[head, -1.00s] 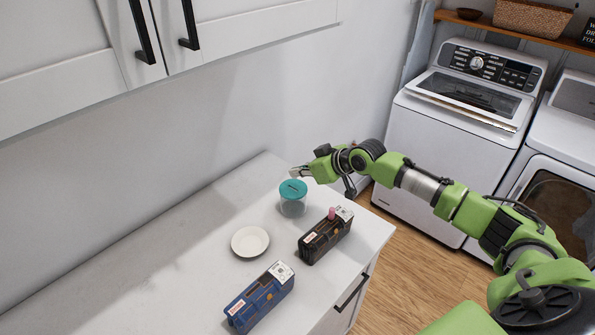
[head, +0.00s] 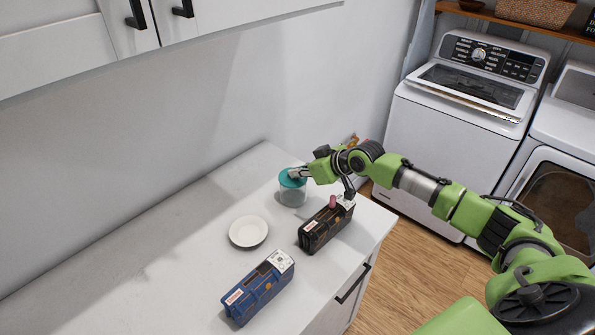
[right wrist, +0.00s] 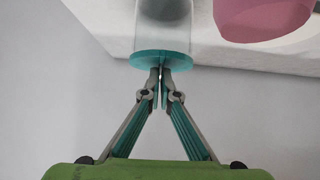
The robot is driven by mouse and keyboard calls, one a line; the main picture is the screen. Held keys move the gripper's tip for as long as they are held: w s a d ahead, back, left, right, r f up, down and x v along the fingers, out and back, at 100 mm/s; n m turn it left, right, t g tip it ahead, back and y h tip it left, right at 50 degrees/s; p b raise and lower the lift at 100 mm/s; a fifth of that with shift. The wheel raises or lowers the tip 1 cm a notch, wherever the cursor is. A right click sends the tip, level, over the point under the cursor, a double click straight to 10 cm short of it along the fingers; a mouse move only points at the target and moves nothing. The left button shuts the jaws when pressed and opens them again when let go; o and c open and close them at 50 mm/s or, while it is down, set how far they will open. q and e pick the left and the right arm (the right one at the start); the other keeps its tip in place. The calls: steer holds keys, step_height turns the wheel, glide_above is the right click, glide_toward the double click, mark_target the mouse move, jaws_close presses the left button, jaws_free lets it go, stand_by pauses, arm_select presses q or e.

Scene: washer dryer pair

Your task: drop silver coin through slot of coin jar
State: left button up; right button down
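The coin jar (head: 292,193) is a clear jar with a teal lid (head: 285,180), standing upright near the far end of the white counter. My right gripper (head: 294,174) is right above the lid. In the right wrist view, the jar (right wrist: 165,15) and lid (right wrist: 145,58) lie straight ahead of the fingertips (right wrist: 161,74). The fingers are closed together, with a thin grey sliver between the tips that looks like the edge of the silver coin. The slot is hidden under the gripper. My left gripper is not in view.
An empty white saucer (head: 248,232), a dark box (head: 325,228) and a blue box (head: 258,289) are on the counter (head: 165,265). A pink object (head: 333,202) is by the dark box. A wall is behind; cabinets hang above. A washer (head: 440,135) stands beyond.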

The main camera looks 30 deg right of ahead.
steer(key=c, duration=2.2)
jaws_free()
step_height(320, 180, up, 6)
steer(key=p, duration=0.5)
